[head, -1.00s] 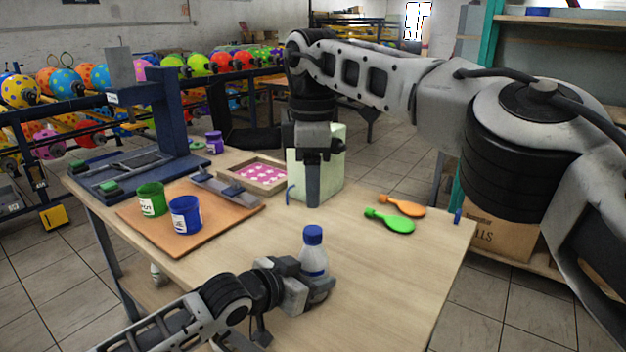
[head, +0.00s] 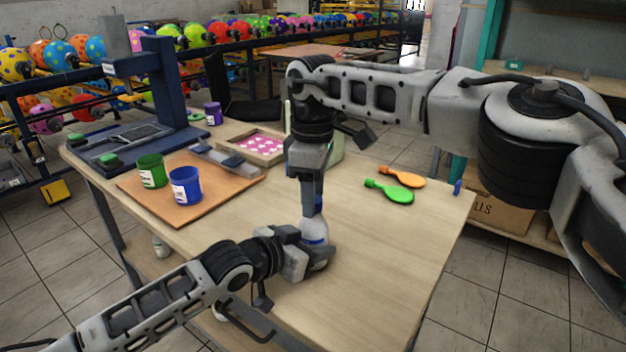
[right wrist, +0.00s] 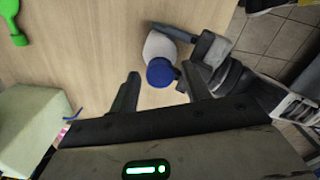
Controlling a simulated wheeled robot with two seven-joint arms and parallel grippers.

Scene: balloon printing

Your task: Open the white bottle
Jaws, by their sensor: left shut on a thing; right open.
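The white bottle (head: 314,231) with a blue cap stands upright near the middle of the table. My left gripper (head: 312,262) is shut on its lower body. In the right wrist view the bottle (right wrist: 158,45) is seen from above, with its blue cap (right wrist: 160,72) facing the camera and my left gripper (right wrist: 198,52) beside it. My right gripper (head: 313,208) points down at the bottle's top and mostly hides the cap in the head view. It is open, and in the right wrist view the cap lies ahead of and between its fingertips (right wrist: 160,82).
A green block (right wrist: 32,130) stands behind the right arm. A pink-patterned tray (head: 270,159), a blue cup (head: 186,188) and a green cup (head: 151,171) are at left. The table's front right is clear.

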